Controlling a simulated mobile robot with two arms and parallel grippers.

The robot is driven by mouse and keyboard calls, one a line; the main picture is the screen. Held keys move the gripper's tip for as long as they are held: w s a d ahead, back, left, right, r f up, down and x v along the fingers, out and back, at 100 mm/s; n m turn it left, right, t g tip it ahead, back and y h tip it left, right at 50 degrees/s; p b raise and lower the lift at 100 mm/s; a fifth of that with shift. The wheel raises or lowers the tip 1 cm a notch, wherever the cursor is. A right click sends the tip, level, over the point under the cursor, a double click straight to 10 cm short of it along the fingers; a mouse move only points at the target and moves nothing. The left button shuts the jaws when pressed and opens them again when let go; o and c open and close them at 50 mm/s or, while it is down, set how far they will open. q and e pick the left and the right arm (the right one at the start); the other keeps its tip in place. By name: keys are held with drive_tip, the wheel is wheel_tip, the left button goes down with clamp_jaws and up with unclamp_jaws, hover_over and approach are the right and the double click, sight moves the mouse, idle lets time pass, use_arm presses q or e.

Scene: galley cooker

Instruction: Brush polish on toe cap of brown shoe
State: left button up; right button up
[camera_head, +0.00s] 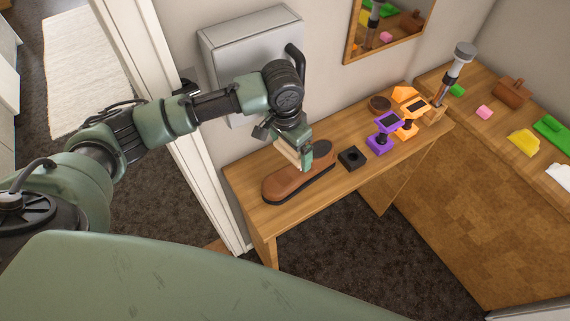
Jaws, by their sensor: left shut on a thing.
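The brown shoe (283,184) lies lengthwise on the wooden table, its rounded brown end at the front left and a dark area along its top. My left gripper (303,158) is over the middle of the shoe, pointing down. It is shut on a pale, wood-coloured piece (286,153), which looks like the brush. The brush's lower end is close to the shoe's top; I cannot tell if they touch. The gripper hides part of the shoe. A round dark brown tin (380,104), perhaps the polish, is at the back of the table. My right gripper is not in view.
A black block with a hole (351,158) stands right of the shoe. Purple (378,143) and orange (406,131) stands follow. A grey wall box (250,50) is behind my arm. A side counter (500,120) holds coloured items. The table's front left is clear.

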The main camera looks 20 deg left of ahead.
use_arm(q)
drive_tip(key=b, duration=0.1)
hover_over(287, 177)
drive_tip(key=shift+w+f, duration=0.1)
drive_tip(key=shift+f, duration=3.15)
drive_tip(key=shift+f, duration=0.3)
drive_tip(key=shift+f, duration=0.5)
drive_tip(key=shift+f, duration=0.1)
drive_tip(key=shift+s+p, duration=0.2)
drive_tip(key=shift+p, duration=0.15)
